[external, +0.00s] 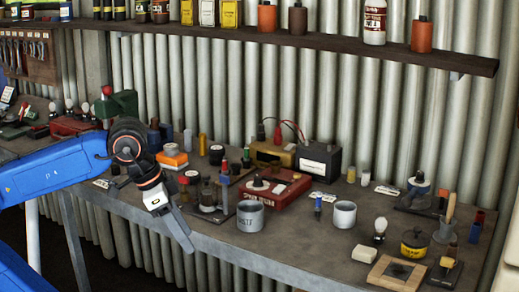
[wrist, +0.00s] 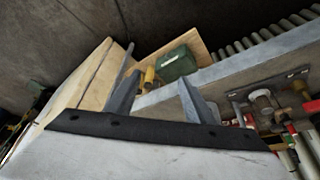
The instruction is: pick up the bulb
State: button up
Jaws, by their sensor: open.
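A small pale, round-topped piece on a dark base, which looks like a bulb (external: 380,226), stands toward the right of the bench, left of the yellow-and-black tin. Similar pale, round-topped pieces (external: 69,105) stand at the far left of the bench. I cannot tell which one is the task's bulb. My gripper (external: 184,232) hangs at the bench's front edge, left of the grey tin cup, well away from the right-hand piece. In the wrist view its two fingers (wrist: 160,98) are apart with nothing held between them. No bulb is clear there.
A grey tin cup (external: 250,217), a white cup (external: 345,214) and a red case (external: 275,187) crowd the bench middle. A yellow-and-black tin (external: 414,243) and a wooden frame (external: 397,273) are at the right. A shelf (external: 300,43) runs above. The bench front edge has some bare room.

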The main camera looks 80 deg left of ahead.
notch_tip(320, 180, up, 6)
jog(key=w+d+f+n+t+h, duration=0.1)
jog(key=w+d+n+h, duration=0.15)
jog(key=w+n, duration=0.55)
jog(key=w+d+n+t+h, duration=0.25)
jog(key=w+n, duration=0.35)
jog(key=w, duration=0.5)
jog(key=w+a+n+t, duration=0.5)
jog(key=w+a+n, duration=0.7)
jog(key=w+n, duration=0.4)
jog(key=n, duration=0.2)
send_near(381, 221)
jog(key=w+f, duration=0.1)
jog(key=w, duration=0.1)
jog(key=w+f, duration=0.2)
jog(key=w, duration=0.1)
jog(key=shift+d+f, duration=0.15)
jog(key=shift+f, duration=0.05)
jog(key=shift+x, duration=2.55)
jog(key=shift+d+r, duration=0.15)
jog(key=c, duration=1.1)
